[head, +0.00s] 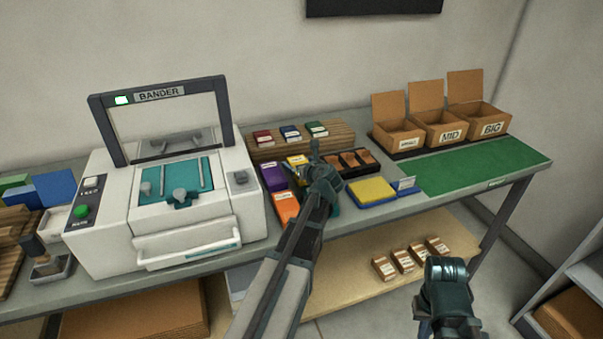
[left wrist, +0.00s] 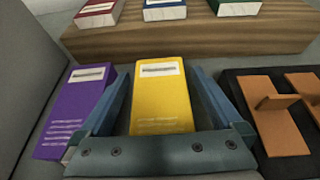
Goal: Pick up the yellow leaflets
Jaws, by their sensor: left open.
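The yellow leaflets (left wrist: 162,98) form a flat stack with a white label, lying on the table in the left wrist view. In the head view they show only partly (head: 297,160), behind my left gripper. My left gripper (head: 317,158) is open, its two fingers on either side of the yellow stack in the left wrist view (left wrist: 162,82). I cannot tell whether the fingers touch it. My right gripper (head: 446,272) is low at the right in front of the table, and its jaws cannot be made out.
Purple leaflets (left wrist: 76,108) lie close left of the yellow ones; a black tray with brown pieces (left wrist: 283,125) is close right. A wooden riser (left wrist: 180,37) with small books stands behind. Orange leaflets (head: 286,207), the bander (head: 165,200) and a yellow pad (head: 372,190) are nearby.

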